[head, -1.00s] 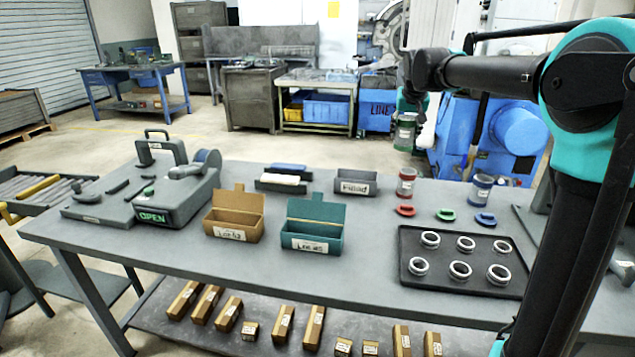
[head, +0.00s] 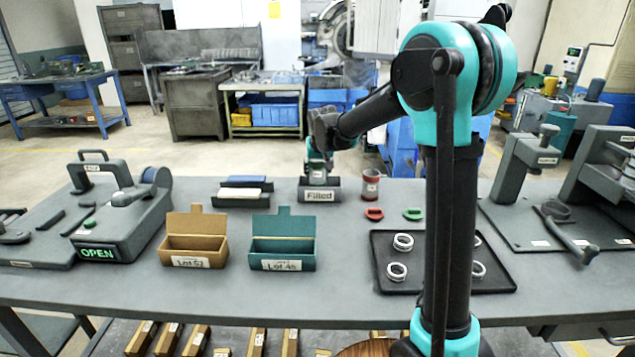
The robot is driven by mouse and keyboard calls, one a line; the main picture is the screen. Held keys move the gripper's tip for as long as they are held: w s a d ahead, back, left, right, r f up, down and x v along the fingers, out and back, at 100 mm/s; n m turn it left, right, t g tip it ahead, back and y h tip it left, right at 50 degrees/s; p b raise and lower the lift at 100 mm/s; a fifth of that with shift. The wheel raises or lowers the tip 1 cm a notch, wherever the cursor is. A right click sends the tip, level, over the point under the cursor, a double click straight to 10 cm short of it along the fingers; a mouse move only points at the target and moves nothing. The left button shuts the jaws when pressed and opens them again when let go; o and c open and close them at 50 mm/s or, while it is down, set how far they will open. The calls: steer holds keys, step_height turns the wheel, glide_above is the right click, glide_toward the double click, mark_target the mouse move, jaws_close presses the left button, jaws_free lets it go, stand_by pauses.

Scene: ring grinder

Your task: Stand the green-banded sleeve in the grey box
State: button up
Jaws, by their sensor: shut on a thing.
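The grey box (head: 319,196), labelled "Filled", stands towards the back of the workbench. My gripper (head: 319,168) points down directly over it, shut on the green-banded sleeve (head: 318,177). The sleeve looks upright, and its lower part is hidden behind the box's front wall. I cannot tell whether it touches the box floor. The sleeve is small here, and its green band is hard to make out.
A red-banded sleeve (head: 371,185) stands just right of the box. A red ring (head: 373,214) and a green ring (head: 413,214) lie in front. A black tray (head: 385,240) holds metal rings, partly hidden by my arm. A teal box (head: 283,243) and a brown box (head: 195,244) stand front left.

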mark_target(318, 181)
steer(key=shift+f, duration=2.25)
steer(key=o, duration=1.3)
steer(key=shift+f, duration=0.1)
steer(key=shift+c, duration=0.2)
steer(key=shift+d, duration=0.1)
steer(key=v, duration=1.2)
